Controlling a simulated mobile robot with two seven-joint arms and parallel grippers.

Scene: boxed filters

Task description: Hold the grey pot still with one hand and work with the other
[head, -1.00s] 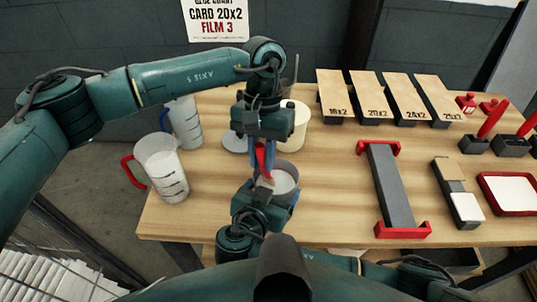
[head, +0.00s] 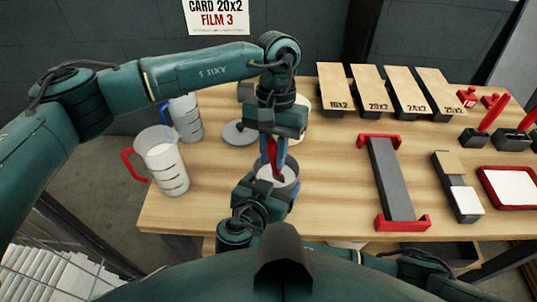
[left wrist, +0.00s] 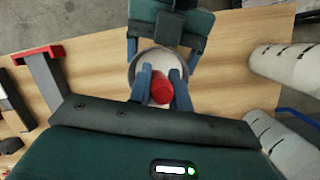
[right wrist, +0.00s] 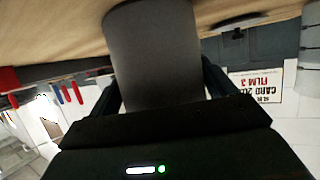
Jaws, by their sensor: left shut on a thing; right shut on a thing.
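The grey pot (head: 290,183) stands on the wooden bench near its front edge, with pale contents inside; it also shows in the left wrist view (left wrist: 133,66). My right gripper (right wrist: 155,95) is shut on the pot's wall, which fills the space between its fingers. My left gripper (head: 271,163) is above the pot, pointing down, shut on a red handle (left wrist: 162,88). The red handle also shows between the fingers in the head view (head: 272,155). Its lower end is inside the pot and hidden.
A red-handled jug (head: 163,165) and a blue-handled jug (head: 185,118) stand left of the pot. A grey disc (head: 238,134) and a partly hidden cream tub (head: 303,125) are behind it. A red-ended grey bar stand (head: 391,180) is to the right; bare bench lies between.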

